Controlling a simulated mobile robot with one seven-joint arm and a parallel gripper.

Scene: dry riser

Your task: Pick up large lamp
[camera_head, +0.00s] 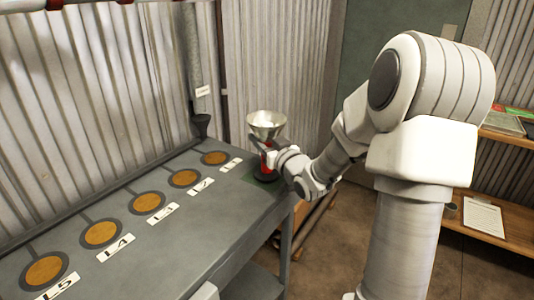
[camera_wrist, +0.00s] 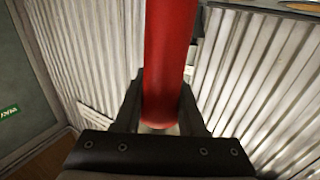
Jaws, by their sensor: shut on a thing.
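The large lamp stands upright at the far right end of the grey table, with a silver bowl-shaped top (camera_head: 266,123), a red body (camera_head: 267,158) and a dark base (camera_head: 265,177). My gripper (camera_head: 268,150) reaches it from the right and is shut on the red body, below the silver top. In the wrist view the red body (camera_wrist: 170,60) runs between the two dark fingers of my gripper (camera_wrist: 160,115). The lamp's base is at the table surface; I cannot tell whether it touches. Part of the body is hidden by my gripper.
The grey table (camera_head: 215,225) carries a row of orange round pads (camera_head: 148,203) with labels such as L5 and L4. Corrugated walls close the back. A wooden shelf with a clipboard (camera_head: 483,217) is at right.

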